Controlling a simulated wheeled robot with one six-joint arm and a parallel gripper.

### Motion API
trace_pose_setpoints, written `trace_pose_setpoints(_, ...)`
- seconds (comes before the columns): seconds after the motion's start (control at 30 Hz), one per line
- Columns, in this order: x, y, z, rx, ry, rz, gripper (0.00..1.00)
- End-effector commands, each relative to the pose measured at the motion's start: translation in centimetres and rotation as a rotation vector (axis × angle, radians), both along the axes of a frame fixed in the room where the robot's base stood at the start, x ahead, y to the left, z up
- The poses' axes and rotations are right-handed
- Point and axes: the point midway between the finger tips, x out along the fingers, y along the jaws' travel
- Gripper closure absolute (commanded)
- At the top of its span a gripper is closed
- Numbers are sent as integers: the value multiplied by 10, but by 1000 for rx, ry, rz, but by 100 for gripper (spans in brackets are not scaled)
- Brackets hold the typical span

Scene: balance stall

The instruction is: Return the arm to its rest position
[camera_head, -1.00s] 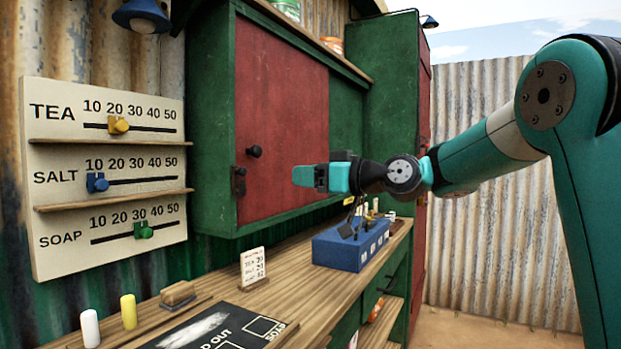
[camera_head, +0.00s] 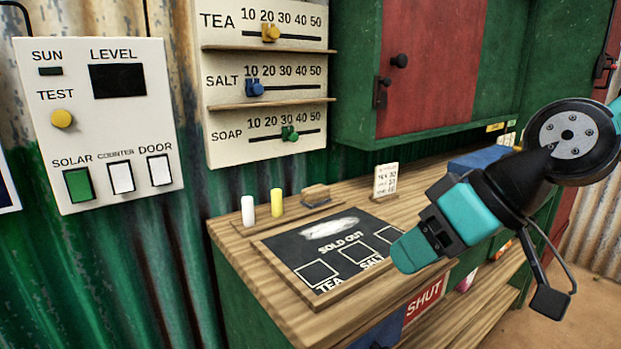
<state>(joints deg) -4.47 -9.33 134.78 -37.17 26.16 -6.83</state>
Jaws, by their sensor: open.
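My gripper (camera_head: 412,245) is at the right of the head view, with teal fingers pointing left and down. It hangs in front of the counter's front edge, near the right end of the sold-out board. No object shows between its fingers. The fingers overlap from this angle, so the gap between them is hard to see. My dark wrist (camera_head: 520,185) and the round joint behind it reach in from the right edge.
The wooden counter (camera_head: 240,262) holds the sold-out board (camera_head: 290,243), white chalk (camera_head: 248,211), yellow chalk (camera_head: 277,203), an eraser (camera_head: 315,195) and a price card (camera_head: 385,180). A slider board (camera_head: 215,150) and a switch panel (camera_head: 100,185) hang on the wall. A red cabinet door (camera_head: 430,85) is above.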

Motion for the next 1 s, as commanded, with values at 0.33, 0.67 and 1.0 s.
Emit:
trace_pose_setpoints(0.33,-118,-20,-25,-253,313,35,52)
trace_pose_setpoints(0.67,-117,-19,66,-250,310,35,52)
trace_pose_setpoints(1.0,-117,-19,114,-249,309,37,52)
